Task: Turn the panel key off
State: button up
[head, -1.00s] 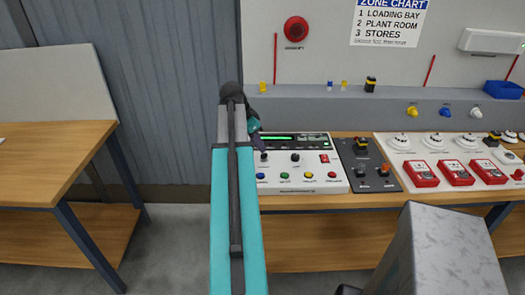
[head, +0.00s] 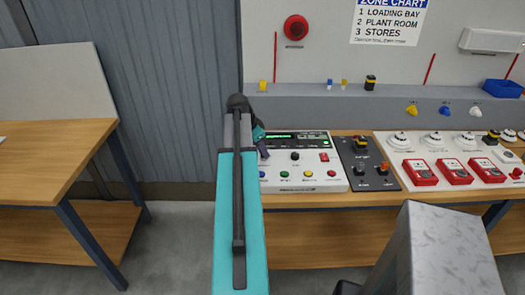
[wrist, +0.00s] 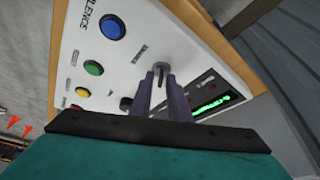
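The control panel (head: 310,180) is a white box with a lit green display and several coloured buttons. In the wrist view its face (wrist: 125,75) is tilted, with blue, green and yellow buttons. The panel key (wrist: 160,69) is a small grey key in a round switch. My gripper (wrist: 161,76) has its two purple fingers on either side of the key, tips close to the panel face. Whether they press on the key is too small to tell. In the head view my gripper (head: 263,153) is at the panel's left edge, partly behind my arm; the key is hidden there.
A dark panel with knobs (head: 370,174) stands right of the control panel. Red call points (head: 420,172) and white detectors (head: 400,141) are further right. A shelf (head: 300,105) runs behind. A wooden table (head: 50,160) stands at left, with open floor between.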

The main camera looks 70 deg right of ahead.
grip_shut()
jog(key=shift+n, duration=0.4)
jog(key=n, duration=0.2)
jog(key=n+t+b, duration=0.1)
jog(key=shift+s+a+n+t+h, duration=0.2)
jog(key=shift+n+t+h, duration=0.1)
jog(key=shift+n, duration=0.1)
jog(key=n, duration=0.2)
jog(key=n+t, duration=0.1)
jog(key=n, duration=0.1)
jog(key=shift+s+t, duration=0.1)
jog(key=shift+t, duration=0.2)
jog(key=shift+d+n+t, duration=0.1)
jog(key=shift+n+t, duration=0.5)
jog(key=shift+n, duration=1.1)
jog(key=shift+o, duration=1.4)
grip_release()
